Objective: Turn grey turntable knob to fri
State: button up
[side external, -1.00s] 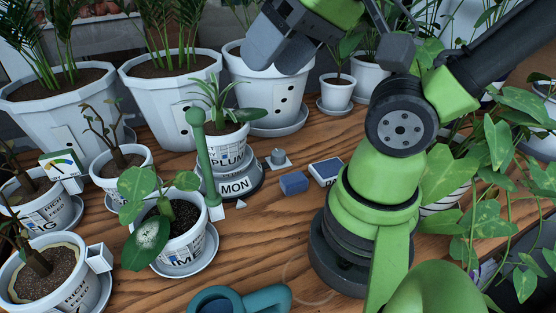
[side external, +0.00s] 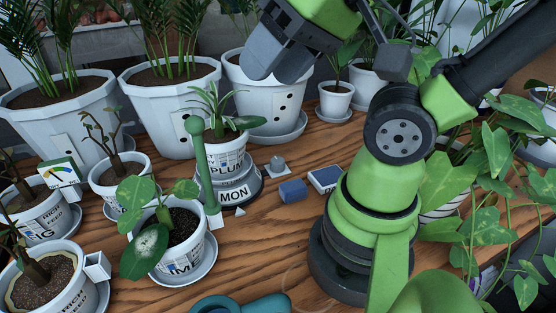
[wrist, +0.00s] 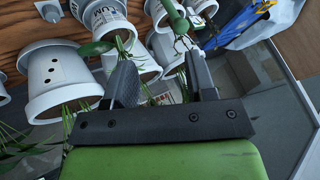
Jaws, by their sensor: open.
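The grey turntable (side external: 243,200) stands mid-table under a white pot labelled PLUM (side external: 226,165). Its rim label facing the camera reads MON. A small white pointer (side external: 240,211) lies in front of it. A small grey knob on a square plate (side external: 277,165) sits just right of the turntable; a grey knob on a plate also shows at the top left of the wrist view (wrist: 48,10). My gripper (side external: 273,62) is high above the table, behind the turntable and in front of a white pot, touching nothing I can see. In the wrist view its fingers (wrist: 162,82) are apart and empty.
A green post (side external: 203,165) stands close to the turntable's left. A leafy pot (side external: 185,255) is front left. A blue block (side external: 293,190) and a blue-topped box (side external: 325,178) lie to the right. Large palm pots (side external: 170,100) line the back. A teal object (side external: 240,305) is at the front.

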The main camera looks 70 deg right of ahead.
jog(key=shift+o, duration=0.9)
jog(key=w+d+r+m+t+h, duration=0.1)
jog(key=w+d+r+t+h, duration=0.35)
jog(key=d+r, duration=0.45)
jog(key=w+d+r+m+t+h, duration=0.1)
jog(key=w+d+r+t+h, duration=0.4)
jog(key=r, duration=0.6)
jog(key=n+g+y, duration=0.6)
jog(key=g+y, duration=0.2)
jog(key=g, duration=0.4)
send_over(278, 160)
jog(key=s, duration=0.4)
notch_tip(278, 160, down, 15)
jog(key=shift+h, duration=0.25)
jog(key=shift+w+f, duration=0.65)
jog(key=shift+f, duration=5.15)
jog(key=shift+w+f, duration=0.6)
jog(key=shift+f, duration=5.25)
jog(key=shift+w+f, duration=0.65)
jog(key=shift+f, duration=5.15)
